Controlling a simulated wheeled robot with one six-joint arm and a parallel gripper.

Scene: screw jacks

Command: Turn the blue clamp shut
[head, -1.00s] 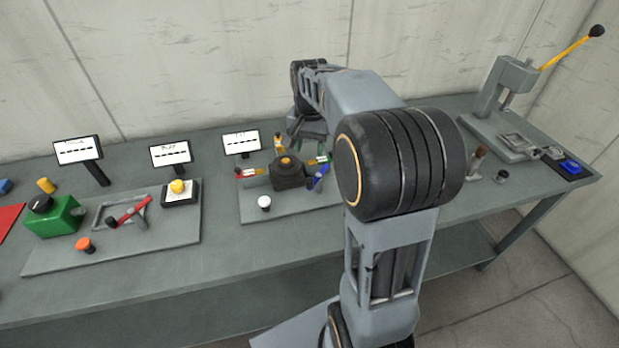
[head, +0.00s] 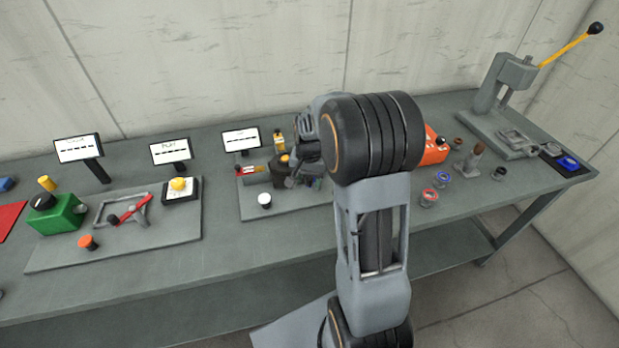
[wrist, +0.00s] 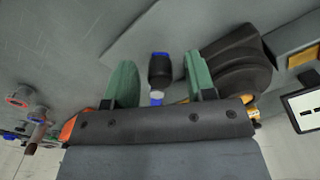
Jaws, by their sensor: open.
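The blue clamp (wrist: 160,70) shows in the wrist view as a short dark piece with blue at its top end and a pale lower end. It lies between the two green fingers of my gripper (wrist: 161,80), which are apart. I cannot tell whether either finger touches it. The dark hub (wrist: 238,65) of the fixture stands just right of the right finger. In the head view the hub (head: 283,163) is partly covered by my arm, and the blue clamp is hidden there.
The fixture sits on a grey plate (head: 262,213) with a white knob (head: 265,200), a red clamp (head: 248,171) and a yellow one (head: 279,140). A small display (head: 241,139) stands behind.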

